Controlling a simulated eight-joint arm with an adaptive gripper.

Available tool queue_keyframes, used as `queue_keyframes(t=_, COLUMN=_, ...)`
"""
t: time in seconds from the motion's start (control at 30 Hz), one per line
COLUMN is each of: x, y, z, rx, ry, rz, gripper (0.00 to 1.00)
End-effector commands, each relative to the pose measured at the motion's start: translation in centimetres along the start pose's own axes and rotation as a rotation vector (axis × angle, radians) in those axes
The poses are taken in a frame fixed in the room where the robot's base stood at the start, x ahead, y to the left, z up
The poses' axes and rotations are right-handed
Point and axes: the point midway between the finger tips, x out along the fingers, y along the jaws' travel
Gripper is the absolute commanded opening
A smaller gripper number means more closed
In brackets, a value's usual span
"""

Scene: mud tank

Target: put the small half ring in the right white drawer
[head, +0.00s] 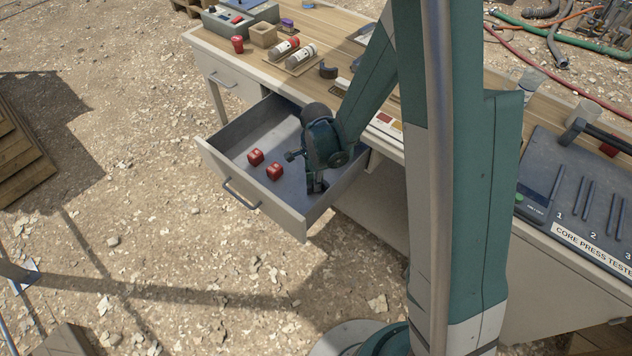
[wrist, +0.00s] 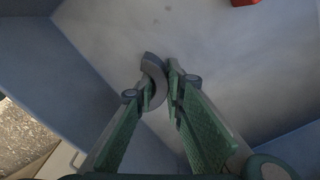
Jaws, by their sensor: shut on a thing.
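The right white drawer (head: 275,212) is pulled open below the bench, with a grey-blue inside. My gripper (head: 316,187) is down inside it, toward its right side. In the wrist view my gripper (wrist: 164,78) is shut on the small half ring (wrist: 153,75), a dark grey curved piece held at the fingertips. The drawer floor (wrist: 215,70) shows behind the ring. I cannot tell whether the ring touches the floor. In the head view the ring cannot be made out.
Two red blocks (head: 274,171) lie in the drawer left of my gripper. A closed drawer (head: 228,82) is to the left.

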Motion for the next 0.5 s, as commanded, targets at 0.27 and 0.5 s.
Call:
queue_keyframes(t=0.27, x=0.18, y=-0.01, z=0.00, rx=0.000, ry=0.000, rz=0.000, gripper=0.27)
queue_keyframes(t=0.5, x=0.16, y=-0.01, z=0.00, rx=0.000, ry=0.000, rz=0.000, gripper=0.27)
